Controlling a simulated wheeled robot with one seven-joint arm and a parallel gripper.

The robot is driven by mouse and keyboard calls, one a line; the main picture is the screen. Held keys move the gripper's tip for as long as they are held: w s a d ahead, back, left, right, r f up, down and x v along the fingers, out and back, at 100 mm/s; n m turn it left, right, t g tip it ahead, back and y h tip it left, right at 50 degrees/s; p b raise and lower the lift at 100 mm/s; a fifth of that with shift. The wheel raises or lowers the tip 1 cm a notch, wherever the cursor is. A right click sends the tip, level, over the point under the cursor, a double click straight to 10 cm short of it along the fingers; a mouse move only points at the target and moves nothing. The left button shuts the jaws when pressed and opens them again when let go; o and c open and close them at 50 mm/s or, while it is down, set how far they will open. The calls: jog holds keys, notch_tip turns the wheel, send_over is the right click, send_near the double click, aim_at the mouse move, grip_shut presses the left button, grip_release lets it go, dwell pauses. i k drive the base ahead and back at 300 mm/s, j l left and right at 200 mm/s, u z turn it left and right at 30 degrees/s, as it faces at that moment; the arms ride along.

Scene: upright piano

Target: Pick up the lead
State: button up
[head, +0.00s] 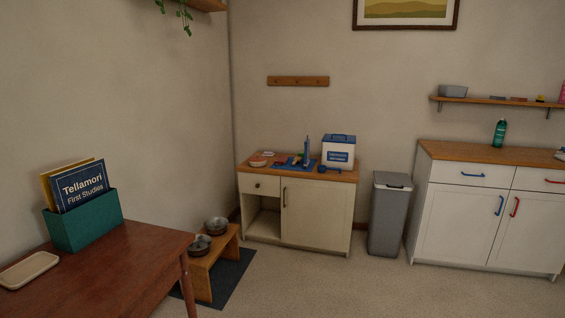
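I cannot make out a lead for certain. Several small items lie on the low cream cabinet (315,213) by the far wall, among them a flat blue piece (287,162), an upright blue object (306,151) and a small dark blue item (322,169) near the front edge. They are too small to tell whether one is a lead. The wooden peg rail (298,81) above shows nothing hanging from it. My gripper is not in view.
A blue-and-white box (338,151) stands on the cabinet. A grey bin (389,220) and white cupboards (465,213) are to the right. A wooden stand with bowls (217,257) and a brown table (105,268) are at left. The carpet (345,285) in front is clear.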

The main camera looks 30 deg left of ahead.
aim_at(281, 160)
jog(key=i+j, duration=0.2)
jog(key=i, duration=0.25)
jog(key=i+j, duration=0.2)
jog(key=i, duration=0.25)
jog(key=i+j, duration=0.2)
jog(key=i, duration=0.3)
jog(key=i+j, duration=0.2)
jog(key=i, duration=0.25)
jog(key=i+j, duration=0.2)
jog(key=i, duration=0.25)
jog(key=i+j, duration=0.15)
jog(key=i, duration=0.3)
jog(key=i+j, duration=0.2)
jog(key=i, duration=0.25)
jog(key=i+j+z, duration=0.1)
jog(key=i+j, duration=1.1)
jog(key=j, duration=0.25)
jog(key=i+j, duration=0.1)
jog(key=j, duration=0.25)
jog(key=i+j, duration=0.1)
jog(key=j, duration=0.2)
jog(key=i+j, duration=0.1)
jog(key=j, duration=0.25)
jog(key=i+j, duration=0.25)
jog(key=i, duration=0.2)
